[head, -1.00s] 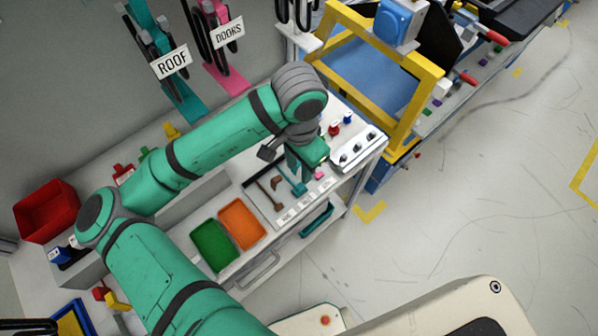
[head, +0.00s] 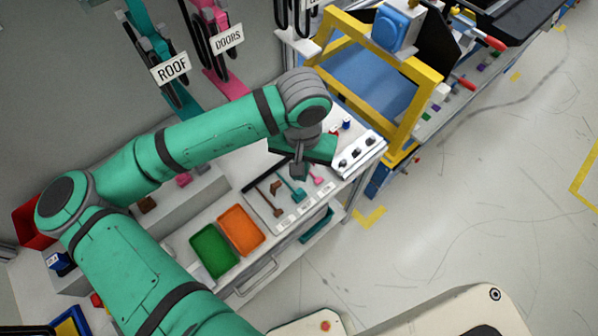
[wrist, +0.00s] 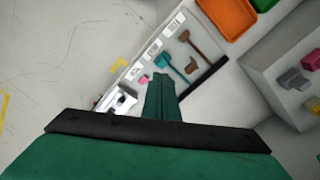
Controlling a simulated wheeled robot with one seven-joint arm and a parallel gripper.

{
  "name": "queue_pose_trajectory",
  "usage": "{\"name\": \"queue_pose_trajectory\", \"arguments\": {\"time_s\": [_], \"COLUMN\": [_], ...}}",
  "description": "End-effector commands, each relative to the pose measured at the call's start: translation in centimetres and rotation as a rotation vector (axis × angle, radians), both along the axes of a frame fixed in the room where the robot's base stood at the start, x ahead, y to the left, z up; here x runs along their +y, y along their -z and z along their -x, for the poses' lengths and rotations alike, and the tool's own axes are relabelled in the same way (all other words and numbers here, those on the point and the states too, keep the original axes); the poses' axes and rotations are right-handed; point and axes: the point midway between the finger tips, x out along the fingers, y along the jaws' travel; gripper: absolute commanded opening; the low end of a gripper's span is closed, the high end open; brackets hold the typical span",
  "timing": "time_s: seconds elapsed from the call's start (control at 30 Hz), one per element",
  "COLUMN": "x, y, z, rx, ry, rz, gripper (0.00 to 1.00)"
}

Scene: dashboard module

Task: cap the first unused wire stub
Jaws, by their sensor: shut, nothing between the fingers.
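My gripper (wrist: 161,80) is shut and empty, seen from above in the wrist view over the bench by the tool board. In the head view its green body (head: 312,150) shows beneath the wrist, but I cannot make out its fingertips there. A white strip with several dark round fittings (head: 357,155) lies at the bench's right end; it shows partly in the wrist view (wrist: 122,101), left of the fingers. I cannot tell whether these fittings are wire stubs. A small blue piece (head: 346,124) stands behind the strip. No cap is clearly recognisable.
The tool board (head: 270,210) holds brown, teal (head: 291,186) and pink (head: 318,178) tools. Green (head: 212,250) and orange (head: 241,229) trays lie to its left. A yellow frame (head: 420,105) stands close behind the bench's right end. Open floor lies at right.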

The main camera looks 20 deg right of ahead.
Motion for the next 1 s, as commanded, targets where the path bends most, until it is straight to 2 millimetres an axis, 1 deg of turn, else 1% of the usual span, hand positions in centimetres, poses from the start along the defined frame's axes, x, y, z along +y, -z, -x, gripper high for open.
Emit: {"name": "queue_pose_trajectory", "arguments": {"time_s": [0.4, 0.6, 0.7, 0.8, 1.0], "x": [0.2, 0.5, 0.6, 0.7, 0.7], "y": [0.7, 1.0, 1.2, 1.2, 2.0], "z": [-0.1, -0.1, -0.1, -0.1, -0.1], "rx": [0.000, 0.003, 0.004, 0.005, 0.008], "ry": [-0.668, -0.944, -1.037, -1.094, -1.127], "rz": [-0.001, -0.001, -0.001, 0.001, -0.001], "gripper": [0.00, 0.00, 0.00, 0.00, 0.00]}}
